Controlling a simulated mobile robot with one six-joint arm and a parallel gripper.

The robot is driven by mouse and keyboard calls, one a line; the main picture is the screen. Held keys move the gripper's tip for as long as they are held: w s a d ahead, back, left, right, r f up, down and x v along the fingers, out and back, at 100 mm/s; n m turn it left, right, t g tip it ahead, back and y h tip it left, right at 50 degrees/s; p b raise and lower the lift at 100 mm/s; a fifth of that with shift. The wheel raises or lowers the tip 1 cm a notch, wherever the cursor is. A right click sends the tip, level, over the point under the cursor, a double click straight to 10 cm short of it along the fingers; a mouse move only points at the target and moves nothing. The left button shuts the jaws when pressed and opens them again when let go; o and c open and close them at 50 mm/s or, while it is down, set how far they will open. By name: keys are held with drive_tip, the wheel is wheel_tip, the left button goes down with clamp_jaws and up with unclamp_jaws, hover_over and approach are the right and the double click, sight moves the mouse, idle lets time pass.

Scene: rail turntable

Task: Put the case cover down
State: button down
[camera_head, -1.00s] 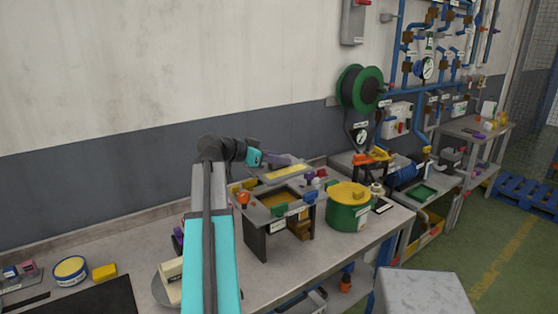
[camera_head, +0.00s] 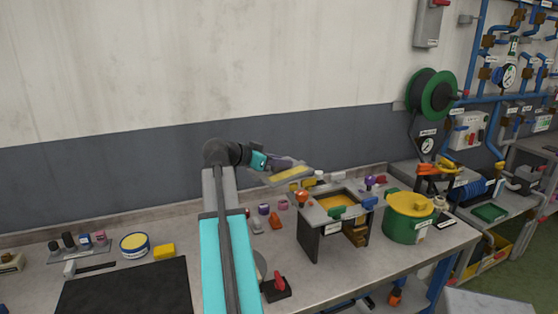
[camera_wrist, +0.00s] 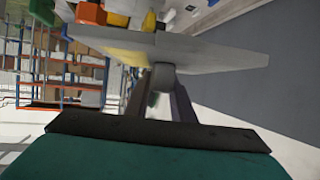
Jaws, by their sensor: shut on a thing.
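My gripper (camera_head: 274,164) is shut on the case cover (camera_head: 291,174), a flat grey plate with a yellow panel. The cover is held in the air above the workbench, to the upper left of an open grey case (camera_head: 309,240) with a yellow inside and coloured clamps round its rim. In the wrist view my gripper's fingers (camera_wrist: 161,92) close on a grey stub under the cover (camera_wrist: 220,56), which spans the upper part of the picture. The exact gap between cover and bench cannot be told.
Several small parts lie left of the case. A green pot with yellow lid (camera_head: 408,217) stands right of it.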

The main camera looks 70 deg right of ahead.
drive_tip(key=w+a+f+n+t, duration=0.3)
drive_tip(key=w+a+t, duration=0.1)
drive_tip(key=w+a, duration=0.75)
drive_tip(key=w+a+f+n+t+h, duration=0.15)
drive_tip(key=w+a+n+t, duration=0.25)
drive_tip(key=w+a, duration=0.7)
drive_tip(key=w+a+f+n+t, duration=0.35)
drive_tip(key=w+a, duration=0.25)
drive_tip(key=w, duration=1)
drive_tip(key=w+a+f+n+t+y, duration=0.1)
drive_tip(key=w+a+n+t+y, duration=0.3)
drive_tip(key=a, duration=0.7)
drive_tip(key=w+a+f+n+t, duration=0.2)
drive_tip(key=w+a, duration=0.4)
drive_tip(key=a, duration=0.4)
drive_tip(key=w+a+r+n+t+y, duration=0.1)
drive_tip(key=a+n+y, duration=0.3)
drive_tip(key=a, duration=0.6)
drive_tip(key=w+a+r+n+t+y, duration=0.2)
drive_tip(key=a+y, duration=0.3)
drive_tip(key=a, duration=0.5)
drive_tip(key=shift+w+r+n, duration=0.5)
drive_tip(key=shift+w+n, duration=0.15)
drive_tip(key=shift+n, duration=0.2)
drive_tip(key=shift+s, duration=0.15)
